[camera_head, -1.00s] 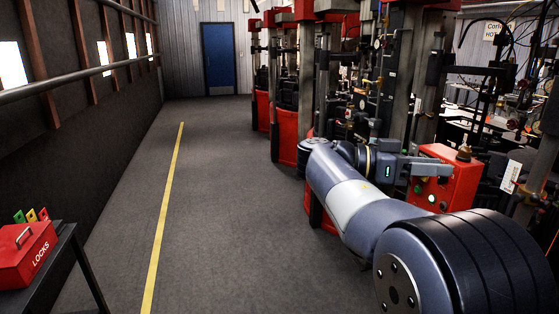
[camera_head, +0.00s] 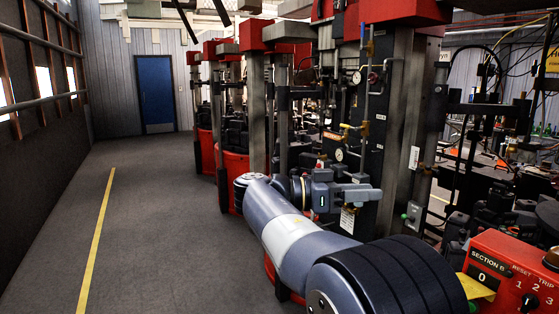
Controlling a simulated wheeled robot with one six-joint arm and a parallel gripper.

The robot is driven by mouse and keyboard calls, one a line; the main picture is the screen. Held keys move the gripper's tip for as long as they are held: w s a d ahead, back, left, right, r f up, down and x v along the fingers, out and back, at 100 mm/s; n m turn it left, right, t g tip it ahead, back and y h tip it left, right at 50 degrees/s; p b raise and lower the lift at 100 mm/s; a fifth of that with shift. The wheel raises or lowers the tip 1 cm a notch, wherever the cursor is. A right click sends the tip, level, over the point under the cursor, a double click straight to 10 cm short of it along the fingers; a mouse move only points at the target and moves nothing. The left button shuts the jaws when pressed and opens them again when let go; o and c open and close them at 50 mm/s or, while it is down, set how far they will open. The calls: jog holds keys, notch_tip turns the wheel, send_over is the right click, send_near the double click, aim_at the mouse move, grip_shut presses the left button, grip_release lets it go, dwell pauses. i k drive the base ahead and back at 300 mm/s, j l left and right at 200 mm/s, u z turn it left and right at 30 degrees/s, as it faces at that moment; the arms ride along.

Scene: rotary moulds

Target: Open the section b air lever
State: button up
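A red control box labelled SECTION B (camera_head: 488,262) stands at the lower right, with RESET and TRIP markings and a black knob. A thin vertical pipe with a blue handle (camera_head: 366,42) and a yellow-handled fitting (camera_head: 354,128) runs up the press column in the middle. I cannot tell which handle is the section b air lever; no lever label is readable. My gripper (camera_head: 362,192) points right in front of the column, below the yellow fitting and left of the control box. Its fingers are too small to judge, and I see nothing held.
Red and black presses (camera_head: 235,165) line the aisle in the middle. The grey floor (camera_head: 150,230) at left is clear, with a yellow line (camera_head: 98,235) along it. A blue door (camera_head: 156,94) is at the far end. Mould machinery (camera_head: 500,190) crowds the right side.

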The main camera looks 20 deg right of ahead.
aim_at(349, 127)
jog(key=i+j, duration=0.1)
jog(key=i, duration=3.25)
jog(key=i+z, duration=0.1)
jog(key=z, duration=0.3)
jog(key=i+z, duration=0.15)
jog(key=z, duration=0.2)
jog(key=i+z, duration=0.1)
jog(key=z, duration=0.3)
jog(key=i+j+z, duration=0.1)
jog(key=z, duration=0.95)
